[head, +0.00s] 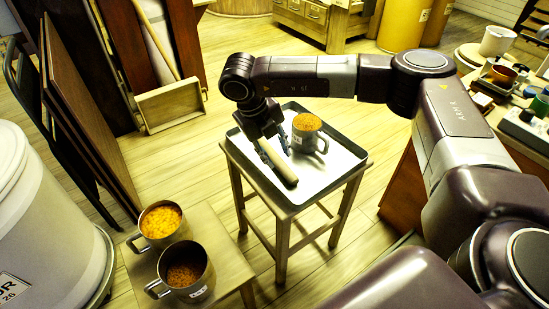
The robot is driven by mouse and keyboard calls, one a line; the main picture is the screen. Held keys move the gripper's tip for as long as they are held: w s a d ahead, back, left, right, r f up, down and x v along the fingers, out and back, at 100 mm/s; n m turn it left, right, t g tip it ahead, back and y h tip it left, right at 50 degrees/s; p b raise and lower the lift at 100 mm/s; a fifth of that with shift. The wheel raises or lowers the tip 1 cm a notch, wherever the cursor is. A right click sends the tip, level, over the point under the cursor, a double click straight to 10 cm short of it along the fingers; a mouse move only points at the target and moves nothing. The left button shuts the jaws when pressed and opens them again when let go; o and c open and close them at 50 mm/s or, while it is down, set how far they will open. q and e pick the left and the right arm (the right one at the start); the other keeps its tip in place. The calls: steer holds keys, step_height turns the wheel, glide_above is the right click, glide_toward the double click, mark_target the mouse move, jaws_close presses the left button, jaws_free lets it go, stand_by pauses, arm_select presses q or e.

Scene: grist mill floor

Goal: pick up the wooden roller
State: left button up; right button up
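The wooden roller (284,171) is a pale, slim cylinder at the left part of a metal tray (322,176) on a small wooden stand. My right gripper (274,152) points down over the roller's far end, with one finger on each side. The fingers and the gripper body hide that end. I cannot tell whether the fingers press on the roller, or whether it rests on the tray or is slightly raised. My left gripper is not in view.
A grey mug (308,140) filled with orange grain stands on the tray, close right of the gripper. Two more filled mugs (161,226) (187,278) stand on a low wooden table (216,236) at front left. A cluttered bench (520,110) is at right. Floor behind the stand is clear.

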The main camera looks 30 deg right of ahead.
mark_target(284, 168)
steer(key=b+x, duration=0.1)
steer(key=x, duration=0.5)
steer(key=shift+d+f, duration=0.2)
steer(key=shift+f, duration=0.25)
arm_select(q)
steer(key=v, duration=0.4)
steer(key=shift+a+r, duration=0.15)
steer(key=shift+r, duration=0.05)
arm_select(e)
steer(key=shift+c, duration=0.4)
steer(key=shift+f, duration=0.1)
jaws_close()
